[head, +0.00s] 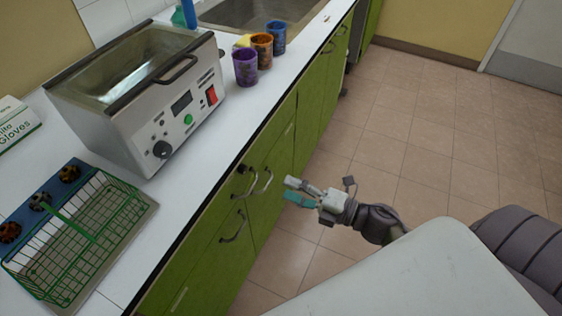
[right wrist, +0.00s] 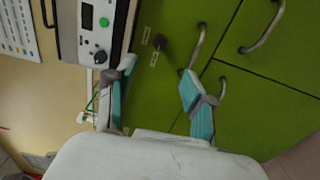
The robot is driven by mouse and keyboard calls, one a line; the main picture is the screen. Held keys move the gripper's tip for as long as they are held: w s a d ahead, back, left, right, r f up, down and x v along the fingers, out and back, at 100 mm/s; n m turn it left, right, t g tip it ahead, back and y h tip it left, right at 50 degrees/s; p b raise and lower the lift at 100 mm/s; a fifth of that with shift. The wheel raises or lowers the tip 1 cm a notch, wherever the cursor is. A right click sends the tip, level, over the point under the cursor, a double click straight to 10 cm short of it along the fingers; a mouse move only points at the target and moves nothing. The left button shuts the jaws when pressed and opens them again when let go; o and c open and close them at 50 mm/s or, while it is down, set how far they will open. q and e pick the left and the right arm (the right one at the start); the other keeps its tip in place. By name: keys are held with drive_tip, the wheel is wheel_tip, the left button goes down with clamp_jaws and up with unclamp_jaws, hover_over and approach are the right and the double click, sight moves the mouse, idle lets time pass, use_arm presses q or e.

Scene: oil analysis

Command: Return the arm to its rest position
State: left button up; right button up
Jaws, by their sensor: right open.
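My right gripper (head: 299,192) is open and empty in the head view. It hangs in front of the green cabinet doors (head: 262,150), past the counter's front edge and above the tiled floor. In the right wrist view the two teal-padded fingers (right wrist: 152,95) stand wide apart with nothing between them, facing the green cabinet front (right wrist: 165,100). My right arm (head: 376,222) reaches in from the lower right. My left gripper shows in neither view.
A water bath (head: 135,95) stands on the white counter (head: 150,215). A green wire basket (head: 75,250) sits in front of it. Purple, orange and blue cups (head: 245,67) stand near the sink (head: 260,14). Cabinet handles (head: 232,228) stick out near my gripper. The tiled floor (head: 430,130) is clear.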

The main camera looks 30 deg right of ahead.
drive_tip(key=d+f+m+h+p, duration=0.1)
drive_tip(key=d+f+m+h, duration=0.25)
drive_tip(key=f, duration=0.35)
drive_tip(key=d+f+m+h+p, duration=0.1)
drive_tip(key=d+f+m+h, duration=0.1)
drive_tip(key=f+m, duration=0.35)
drive_tip(key=s+d+f+m+g+h+p, duration=0.15)
drive_tip(key=s+f+m, duration=0.3)
drive_tip(key=f, duration=0.45)
drive_tip(key=s+d+f+m+g+h+b, duration=0.1)
drive_tip(key=s+f+m+g+h, duration=0.2)
drive_tip(key=s+f, duration=0.35)
drive_tip(key=s+a+f+m+g+p, duration=0.1)
drive_tip(key=s+a+f+m+g, duration=0.2)
drive_tip(key=s+f, duration=0.4)
drive_tip(key=s+a+f+m+g+h+p, duration=0.1)
drive_tip(key=s+a+f+m+g, duration=0.2)
drive_tip(key=s+f, duration=0.5)
drive_tip(key=s+m+g, duration=0.1)
drive_tip(key=s+g, duration=0.1)
drive_tip(key=s, duration=0.5)
drive_tip(key=shift+s+a+g, duration=0.3)
drive_tip(key=shift+s+g, duration=0.05)
drive_tip(key=shift+s, duration=0.05)
